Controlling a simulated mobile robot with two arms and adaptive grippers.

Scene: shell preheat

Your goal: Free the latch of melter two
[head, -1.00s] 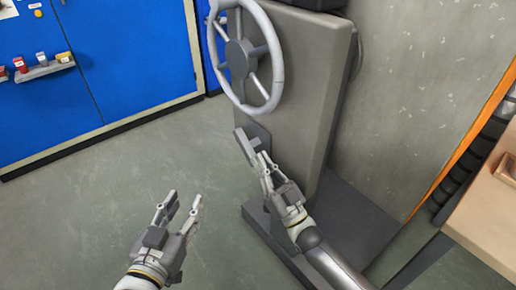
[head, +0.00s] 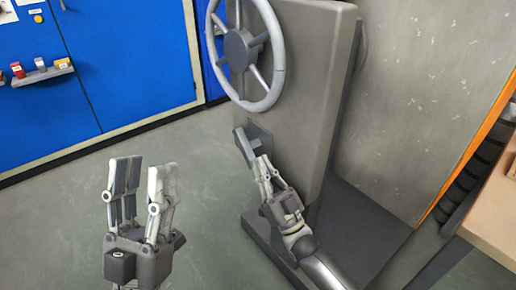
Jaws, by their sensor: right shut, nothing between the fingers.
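The grey melter housing (head: 305,95) stands upright with a large spoked handwheel (head: 242,48) on its front face. Below the wheel, a dark grey latch lever (head: 241,145) sticks out from a small plate (head: 262,136). My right gripper (head: 262,168) is at the latch, its fingers shut and close to the lever's lower end; I cannot tell whether they touch it. The fingers hide part of the plate. My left gripper (head: 140,180) is open and empty, pointing up over the floor to the left of the housing. No number shows on the housing.
A blue cabinet (head: 120,70) with a small shelf (head: 42,76) of little containers stands at the back left. A wooden table (head: 492,205) is at the right edge. The housing's dark base (head: 365,225) spreads at floor level. The floor (head: 60,220) at left is clear.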

